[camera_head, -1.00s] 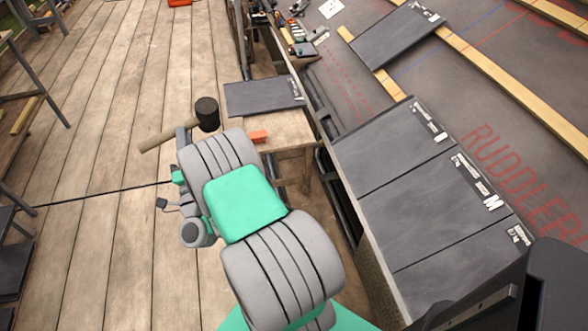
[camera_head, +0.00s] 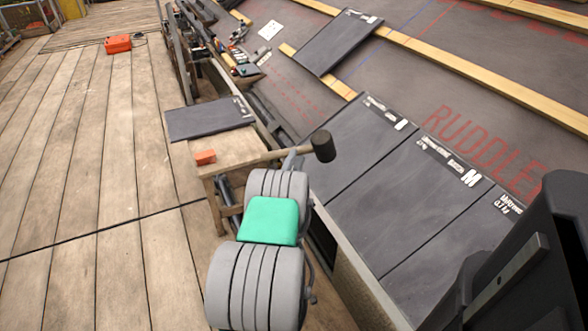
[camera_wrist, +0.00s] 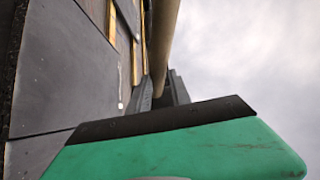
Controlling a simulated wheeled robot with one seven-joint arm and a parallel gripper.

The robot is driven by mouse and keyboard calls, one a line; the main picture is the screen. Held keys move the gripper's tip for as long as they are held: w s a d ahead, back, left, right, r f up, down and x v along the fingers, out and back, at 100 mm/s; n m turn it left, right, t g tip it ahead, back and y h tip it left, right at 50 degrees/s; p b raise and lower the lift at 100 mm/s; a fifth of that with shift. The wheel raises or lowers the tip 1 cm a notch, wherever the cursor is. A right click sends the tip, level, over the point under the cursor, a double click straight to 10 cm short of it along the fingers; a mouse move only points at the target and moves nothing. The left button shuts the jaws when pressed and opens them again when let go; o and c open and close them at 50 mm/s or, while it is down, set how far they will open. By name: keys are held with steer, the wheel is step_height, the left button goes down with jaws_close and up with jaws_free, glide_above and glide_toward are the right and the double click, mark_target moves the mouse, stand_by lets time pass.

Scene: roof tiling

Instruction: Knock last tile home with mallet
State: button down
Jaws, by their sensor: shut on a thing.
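My gripper (camera_head: 291,160) is shut on the wooden handle (camera_head: 255,159) of the mallet. The mallet's black head (camera_head: 323,146) points right and shows over the near edge of the roof tiles; contact cannot be told. In the wrist view the handle (camera_wrist: 164,40) runs up from between my gripper's fingers (camera_wrist: 162,92), and the head is out of frame. Dark grey tiles lie side by side on the roof: one at the far end (camera_head: 352,138), a middle one (camera_head: 400,195) and a nearer one (camera_head: 465,245). Another tile (camera_head: 338,42) lies apart, higher up.
A wooden stand (camera_head: 235,150) left of the roof edge bears a loose tile (camera_head: 210,118) and an orange block (camera_head: 205,157). Wooden battens (camera_head: 470,68) cross the roof. Small tools (camera_head: 240,60) lie at the far eave. The plank floor (camera_head: 90,150) at left is mostly clear.

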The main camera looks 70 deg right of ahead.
step_height(320, 180, down, 6)
steer(key=s+d+b, duration=0.2)
steer(key=b, duration=0.4)
steer(key=shift+s+d+r, duration=0.15)
steer(key=shift+s+d, duration=0.05)
steer(key=shift+d, duration=0.15)
steer(key=shift+b, duration=0.5)
steer(key=shift+a, duration=0.2)
stand_by(0.3)
